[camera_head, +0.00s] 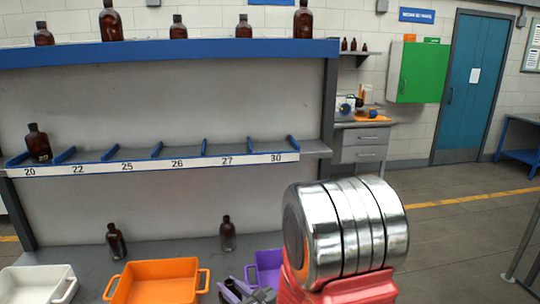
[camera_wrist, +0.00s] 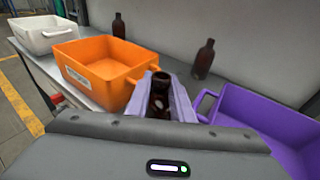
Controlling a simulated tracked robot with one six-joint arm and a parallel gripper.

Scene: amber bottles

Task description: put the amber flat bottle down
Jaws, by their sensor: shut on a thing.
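The amber flat bottle (camera_wrist: 160,84) is dark brown and sits between the two lilac fingers of my gripper (camera_wrist: 163,98) in the wrist view. My gripper is shut on it. The bottle's neck shows between the fingers, and its lower part is hidden. In the head view my gripper (camera_head: 246,292) is low at the bottom edge, between the orange tray and the purple tray, and the held bottle cannot be made out. Whether the bottle touches the grey bench (camera_head: 190,249) cannot be told.
An orange tray (camera_wrist: 110,88) is left of my gripper and a purple tray (camera_wrist: 262,112) right. A white tray (camera_wrist: 42,42) stands farther left. Two brown bottles (camera_wrist: 119,26) (camera_wrist: 204,60) stand behind on the bench. A numbered shelf (camera_head: 150,164) with one bottle (camera_head: 38,144) is above.

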